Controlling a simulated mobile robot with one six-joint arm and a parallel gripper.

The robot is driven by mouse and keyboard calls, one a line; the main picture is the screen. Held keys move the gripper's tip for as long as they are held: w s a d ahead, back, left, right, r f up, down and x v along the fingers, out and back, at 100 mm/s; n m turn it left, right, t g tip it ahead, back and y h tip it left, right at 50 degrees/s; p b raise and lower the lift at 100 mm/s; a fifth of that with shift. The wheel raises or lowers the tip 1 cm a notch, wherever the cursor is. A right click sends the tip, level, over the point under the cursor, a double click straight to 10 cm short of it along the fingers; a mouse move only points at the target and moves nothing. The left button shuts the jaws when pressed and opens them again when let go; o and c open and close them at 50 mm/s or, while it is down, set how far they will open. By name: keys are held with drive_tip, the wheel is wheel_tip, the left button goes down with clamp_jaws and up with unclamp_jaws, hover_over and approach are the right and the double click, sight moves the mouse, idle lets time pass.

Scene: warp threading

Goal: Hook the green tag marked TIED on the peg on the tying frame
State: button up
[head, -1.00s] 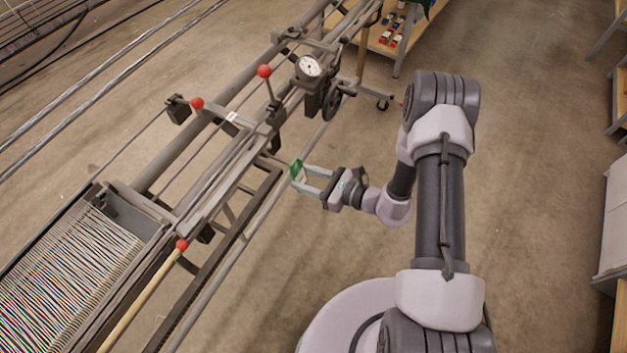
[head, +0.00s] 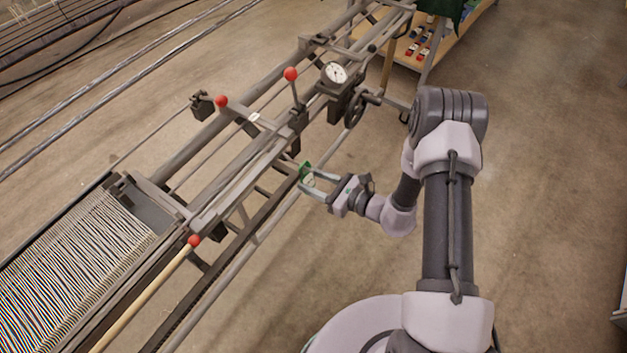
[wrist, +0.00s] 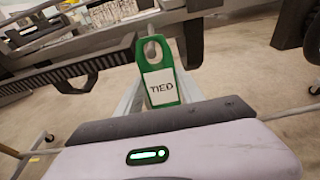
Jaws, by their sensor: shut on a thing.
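The green tag (wrist: 151,62) carries a white label reading TIED and has a hole near its top. In the wrist view it stands upright between the fingers of my gripper (wrist: 152,78), which is shut on it. In the head view the small green tag (head: 305,172) shows at the fingertips of my gripper (head: 306,182), beside the near side rail of the tying frame (head: 263,205).
The frame bears red-knobbed levers (head: 291,74), a round dial (head: 334,73) and a handwheel (head: 355,110). White warp threads (head: 75,255) lie at lower left. A wooden shelf cart (head: 455,45) stands at the back. The floor right of my arm is clear.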

drive_tip(key=o, duration=1.4)
drive_tip(key=p+v, duration=0.5)
drive_tip(key=v, duration=1.2)
drive_tip(key=s+a+r+n+g+h, duration=0.1)
drive_tip(key=s+a+r+n+g, duration=0.15)
drive_tip(key=r+n+g, duration=0.4)
drive_tip(key=s+a+r+n+g, duration=0.1)
drive_tip(key=a+r+n, duration=0.25)
drive_tip(key=r, duration=0.65)
drive_tip(key=s+d+r+n+t+h, duration=0.1)
drive_tip(key=s+r+n+t+h, duration=0.1)
drive_tip(key=s+r+n+h, duration=0.3)
drive_tip(key=s+d+r+n+t+h, duration=0.2)
drive_tip(key=s+r+n+h, duration=0.3)
drive_tip(key=r, duration=0.6)
drive_tip(key=shift+s+r+t+b, duration=0.3)
drive_tip(key=shift+s+t, duration=0.15)
drive_tip(key=shift+s, duration=0.15)
